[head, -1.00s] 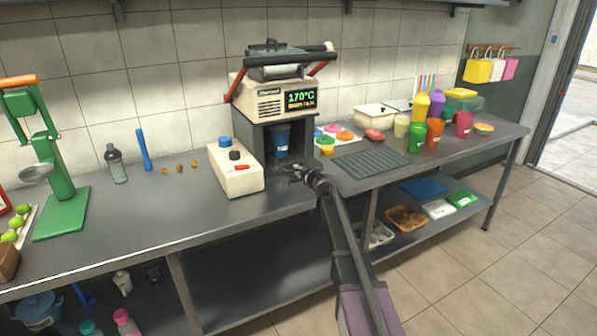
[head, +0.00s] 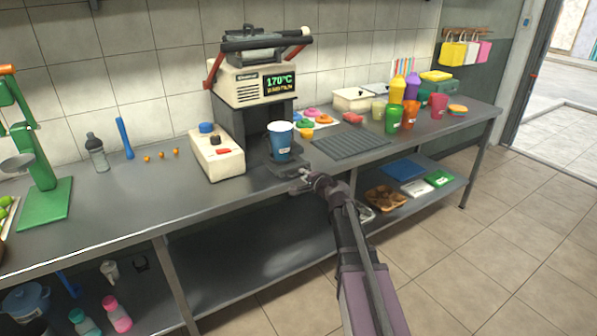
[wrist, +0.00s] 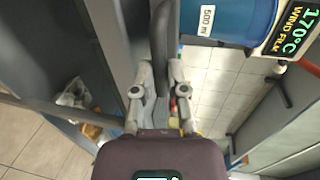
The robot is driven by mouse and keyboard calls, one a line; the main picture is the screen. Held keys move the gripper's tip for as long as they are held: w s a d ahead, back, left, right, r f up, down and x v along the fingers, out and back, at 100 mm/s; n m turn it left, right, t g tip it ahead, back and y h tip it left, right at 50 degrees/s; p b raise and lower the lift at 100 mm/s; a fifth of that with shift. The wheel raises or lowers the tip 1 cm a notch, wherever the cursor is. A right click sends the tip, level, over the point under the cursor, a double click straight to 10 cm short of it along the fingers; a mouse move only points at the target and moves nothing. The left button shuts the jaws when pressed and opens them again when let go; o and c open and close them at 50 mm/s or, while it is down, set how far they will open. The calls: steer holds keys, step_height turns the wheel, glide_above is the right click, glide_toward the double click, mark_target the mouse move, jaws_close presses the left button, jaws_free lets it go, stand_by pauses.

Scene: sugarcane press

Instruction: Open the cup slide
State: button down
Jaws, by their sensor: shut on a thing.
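The press (head: 255,80) stands on the counter with a lit display reading 170°C. Its cup slide (head: 292,168) is a dark tray that sticks out from the front of the press. A blue cup (head: 280,140) stands upright on the slide, clear of the bay; in the wrist view the cup (wrist: 230,18) shows a 500 ml label. My gripper (head: 303,184) is at the slide's front edge, near the counter's front. It is shut on the slide's handle, which is mostly hidden in the head view. In the wrist view my gripper (wrist: 162,75) has its fingers around a dark bar.
A white control box (head: 215,155) stands left of the press. A ribbed dark mat (head: 350,145) lies to the right, with coloured cups behind it. The counter's front edge is close to my gripper. Trays lie on the shelf below.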

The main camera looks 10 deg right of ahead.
steer(key=shift+s+d, duration=0.15)
steer(key=shift+s, duration=0.3)
steer(key=c, duration=0.7)
jaws_free()
